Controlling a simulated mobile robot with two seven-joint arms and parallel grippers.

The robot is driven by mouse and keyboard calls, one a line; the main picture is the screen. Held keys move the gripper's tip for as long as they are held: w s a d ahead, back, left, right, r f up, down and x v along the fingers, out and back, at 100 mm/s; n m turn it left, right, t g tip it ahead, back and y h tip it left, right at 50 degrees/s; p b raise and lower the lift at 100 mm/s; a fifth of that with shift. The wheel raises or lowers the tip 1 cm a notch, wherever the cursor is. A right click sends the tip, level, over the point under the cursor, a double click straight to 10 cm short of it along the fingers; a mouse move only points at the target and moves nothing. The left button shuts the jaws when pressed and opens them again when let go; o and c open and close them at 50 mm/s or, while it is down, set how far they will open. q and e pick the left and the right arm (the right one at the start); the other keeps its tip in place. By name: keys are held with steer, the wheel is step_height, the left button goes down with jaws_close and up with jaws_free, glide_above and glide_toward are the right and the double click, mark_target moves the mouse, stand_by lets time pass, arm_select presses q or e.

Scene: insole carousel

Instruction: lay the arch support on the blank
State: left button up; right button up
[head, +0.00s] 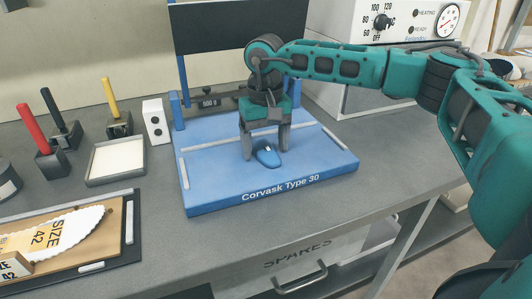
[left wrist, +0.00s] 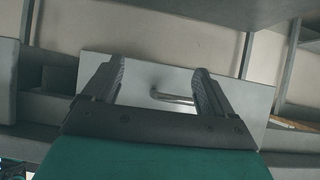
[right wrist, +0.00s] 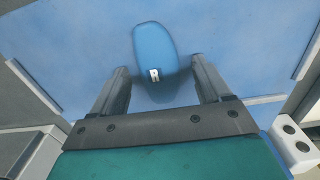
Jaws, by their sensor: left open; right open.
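The arch support is a small blue oval pad with a white R tag (right wrist: 153,45), lying on the blue Corvask Type 30 platform (head: 208,198); it also shows in the head view (head: 267,157). My right gripper (head: 266,151) is open, pointing down at the platform, with its fingers on either side of the pad. In the right wrist view the pad reaches past the fingertips, with a gap on both sides. The blank looks to be the white, scalloped-edge piece (head: 84,220) marked SIZE 42 on a board at lower left. My left gripper (left wrist: 159,68) is open and empty, facing a grey drawer front.
A shallow tray (head: 115,178), a white block with two dark holes (head: 155,121) and red, black and yellow handled tools stand left of the platform. A panel on blue posts (head: 220,28) rises behind it. A heater box with dials (head: 350,22) stands at back right.

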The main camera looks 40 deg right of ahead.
mark_target(265, 150)
steer(key=shift+c, duration=0.4)
steer(key=c, duration=1.1)
steer(key=shift+r, duration=0.15)
step_height(265, 150, up, 20)
steer(key=p, duration=0.2)
steer(key=shift+p, duration=0.4)
